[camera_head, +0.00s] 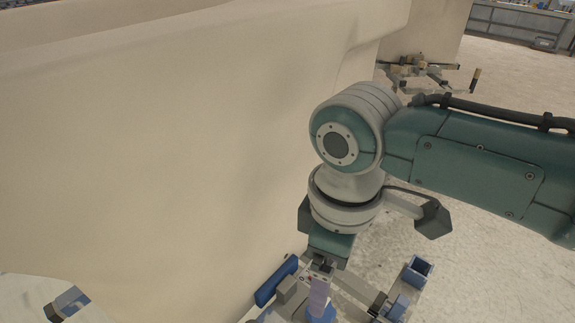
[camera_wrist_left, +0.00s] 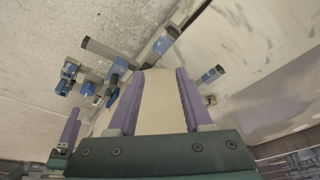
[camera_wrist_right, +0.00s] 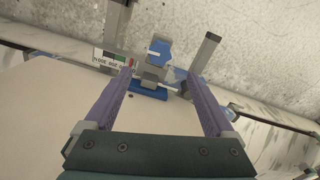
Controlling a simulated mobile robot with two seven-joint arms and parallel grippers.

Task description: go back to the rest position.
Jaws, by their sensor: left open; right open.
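My right arm comes in from the right in the head view and bends down at the wrist. Its gripper (camera_head: 320,290) is partly hidden by the wrist, low in the picture beside a large cream wall (camera_head: 150,140). In the right wrist view my right gripper (camera_wrist_right: 157,74) has its purple fingers apart and nothing held. In the left wrist view my left gripper (camera_wrist_left: 159,72) also has its fingers spread. A cream surface (camera_wrist_left: 158,100) shows between them; how near it is I cannot tell. The left gripper cannot be made out in the head view.
A grey and blue fixture (camera_wrist_right: 158,50) with a labelled strip (camera_wrist_right: 112,58) lies beyond the right fingertips. Blue and grey frame parts (camera_wrist_left: 95,80) show past the left gripper. Another frame (camera_head: 425,68) stands far back on the pale floor (camera_head: 500,120), which is open at right.

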